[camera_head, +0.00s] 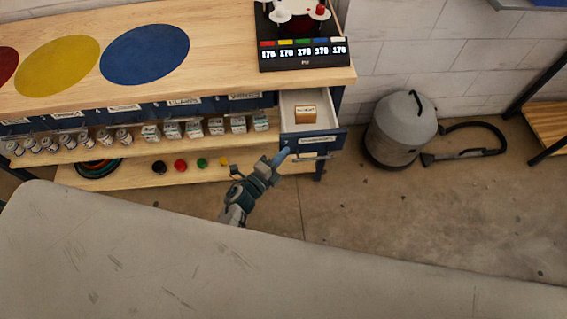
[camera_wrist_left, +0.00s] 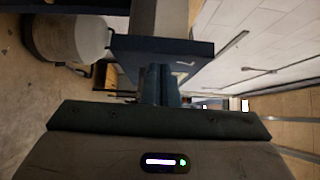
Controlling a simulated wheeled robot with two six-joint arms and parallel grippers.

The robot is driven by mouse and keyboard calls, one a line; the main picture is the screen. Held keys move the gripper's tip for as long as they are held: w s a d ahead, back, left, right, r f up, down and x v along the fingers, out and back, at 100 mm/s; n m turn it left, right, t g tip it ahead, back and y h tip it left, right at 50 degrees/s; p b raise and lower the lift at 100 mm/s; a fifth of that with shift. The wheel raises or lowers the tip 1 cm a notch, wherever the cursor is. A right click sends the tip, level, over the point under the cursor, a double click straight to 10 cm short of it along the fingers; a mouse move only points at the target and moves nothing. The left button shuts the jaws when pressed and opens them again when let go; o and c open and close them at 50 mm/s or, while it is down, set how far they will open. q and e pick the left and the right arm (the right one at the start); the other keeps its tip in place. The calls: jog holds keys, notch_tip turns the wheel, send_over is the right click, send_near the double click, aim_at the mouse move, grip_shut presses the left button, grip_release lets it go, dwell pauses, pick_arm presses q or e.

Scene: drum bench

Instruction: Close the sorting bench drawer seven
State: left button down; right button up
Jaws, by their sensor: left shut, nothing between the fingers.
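The open drawer (camera_head: 296,104) juts out from the right end of the wooden sorting bench (camera_head: 220,50). Its dark blue front (camera_head: 318,139) carries a pale label and faces the room. A small brown box with a label (camera_head: 305,114) lies inside. My left gripper (camera_head: 283,154) is shut and empty, its tips at the left part of the drawer front. In the left wrist view the shut fingers (camera_wrist_left: 160,84) reach up to the blue drawer front (camera_wrist_left: 195,52); I cannot tell whether they touch it. My right gripper is in neither view.
Small labelled containers (camera_head: 197,127) line the shelf under the bench top, with coloured knobs (camera_head: 180,165) lower down. A display device (camera_head: 304,52) stands on top. A grey vacuum cleaner (camera_head: 402,130) with its hose is on the floor at right. Floor in front of the drawer is clear.

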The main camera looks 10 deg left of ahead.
pick_arm(q)
jog(key=w+a+b, duration=0.1)
jog(key=w+a, duration=0.1)
jog(key=w, duration=0.5)
jog(key=w+a+b, duration=0.2)
jog(key=w+a, duration=0.1)
jog(key=w, duration=0.5)
